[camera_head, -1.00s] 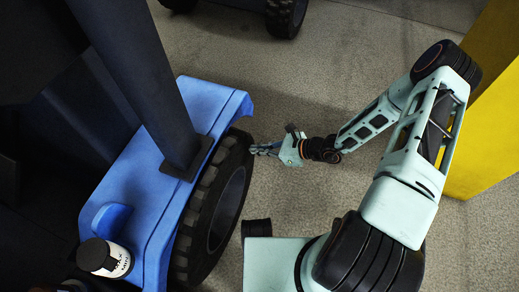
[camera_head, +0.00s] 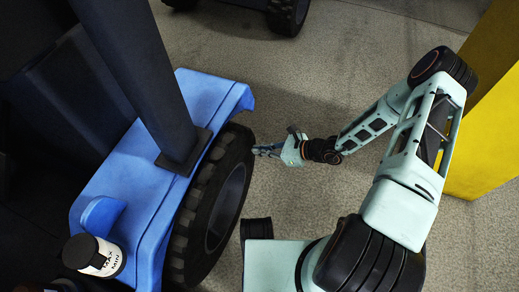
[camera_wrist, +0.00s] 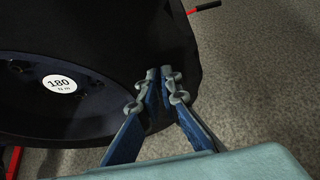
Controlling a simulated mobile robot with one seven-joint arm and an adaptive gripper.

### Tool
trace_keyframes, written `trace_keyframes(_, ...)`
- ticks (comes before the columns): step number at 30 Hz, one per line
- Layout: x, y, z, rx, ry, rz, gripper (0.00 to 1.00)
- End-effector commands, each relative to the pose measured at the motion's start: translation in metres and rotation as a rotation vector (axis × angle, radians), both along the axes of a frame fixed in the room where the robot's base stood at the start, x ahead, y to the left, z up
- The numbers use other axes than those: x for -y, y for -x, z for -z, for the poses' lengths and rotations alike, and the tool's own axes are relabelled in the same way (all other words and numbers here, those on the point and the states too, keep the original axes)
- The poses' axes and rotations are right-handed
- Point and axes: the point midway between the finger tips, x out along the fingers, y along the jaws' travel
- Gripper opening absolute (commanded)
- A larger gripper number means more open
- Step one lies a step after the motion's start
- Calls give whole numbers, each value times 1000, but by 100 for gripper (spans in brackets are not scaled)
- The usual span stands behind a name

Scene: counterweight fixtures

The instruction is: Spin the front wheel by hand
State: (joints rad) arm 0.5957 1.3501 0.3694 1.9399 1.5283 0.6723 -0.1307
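The front wheel (camera_head: 211,205) is a black treaded tyre under the blue fender (camera_head: 135,185) of a dark vehicle. My gripper (camera_head: 255,151) is in the air just right of the tyre's upper part in the head view. In the wrist view, the fingertips (camera_wrist: 160,73) of my gripper are close together with a thin dark gap and nothing visible between them. They overlap the edge of the wheel (camera_wrist: 120,30) there. I cannot tell whether they touch it. The wheel's dark hub side carries a round white label (camera_wrist: 62,84) reading 180.
A white jar with a black lid (camera_head: 104,262) stands on the fender's near end. A dark post (camera_head: 140,80) rises from the fender. A yellow block (camera_head: 492,130) stands behind my arm. Another wheel (camera_head: 287,14) is at the top. Grey floor (camera_head: 330,70) is open between.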

Motion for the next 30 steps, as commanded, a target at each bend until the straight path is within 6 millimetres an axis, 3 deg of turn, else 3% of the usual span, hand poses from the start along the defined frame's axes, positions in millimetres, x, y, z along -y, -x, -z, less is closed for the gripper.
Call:
trace_keyframes(1, -13, 8, 4, -3, -17, -24, 0)
trace_keyframes(20, -12, 3, 33, -2, -20, -24, 0)
trace_keyframes(30, -14, 9, 66, -6, -17, -24, 0)
